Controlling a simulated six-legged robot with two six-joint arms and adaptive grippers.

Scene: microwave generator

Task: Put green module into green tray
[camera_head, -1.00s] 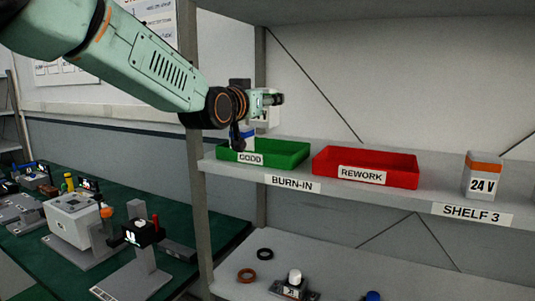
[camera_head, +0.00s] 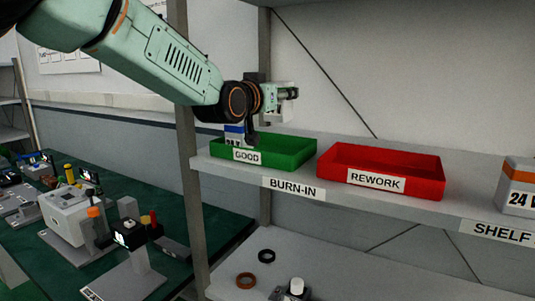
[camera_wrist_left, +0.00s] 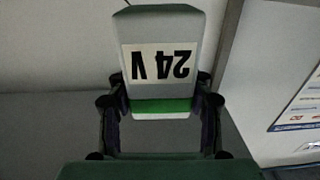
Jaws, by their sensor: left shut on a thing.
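My left gripper (camera_head: 276,99) is above the green tray (camera_head: 290,155), which has a GOOD label and sits on the upper shelf. In the left wrist view the gripper (camera_wrist_left: 160,102) is shut on the green module (camera_wrist_left: 163,35), a pale block with an upside-down 24 V label and a green band. In the head view only a pale part beside the fingers shows, and most of the module is hidden. The module is apart from the tray. My right gripper is not in view.
A red REWORK tray (camera_head: 400,163) stands right of the green one. An orange-topped 24 V module (camera_head: 520,188) is at the right edge. A blue-banded white block (camera_head: 234,131) shows at the green tray's left end. A shelf post (camera_head: 190,160) stands left.

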